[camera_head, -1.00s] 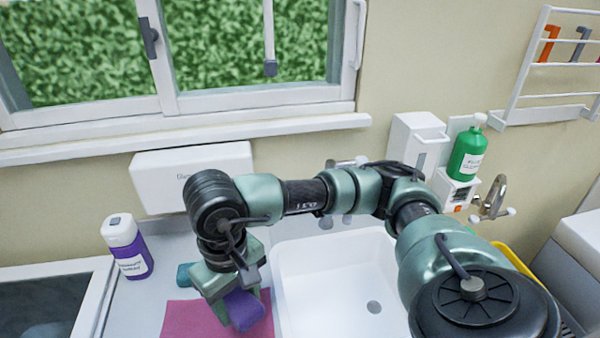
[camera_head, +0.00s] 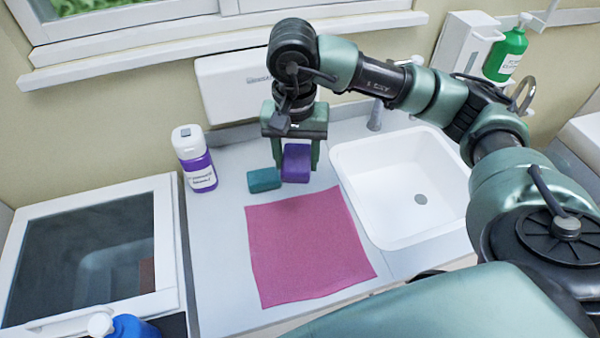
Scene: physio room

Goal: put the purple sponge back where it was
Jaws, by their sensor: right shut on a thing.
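The purple sponge (camera_head: 296,163) is between the fingers of my right gripper (camera_head: 295,158), which is shut on it. It is at the back of the white counter, just beyond the pink cloth and left of the sink. I cannot tell whether the sponge touches the counter. A teal sponge (camera_head: 264,180) lies on the counter close to its left side. My left gripper is not in view.
A pink cloth (camera_head: 308,248) lies flat in front. The white sink (camera_head: 392,195) is to the right. A purple bottle (camera_head: 195,160) stands at the left, beside a dark-topped framed unit (camera_head: 85,255). A white dispenser box (camera_head: 235,85) is on the wall behind. A blue bottle (camera_head: 133,328) is at the bottom left.

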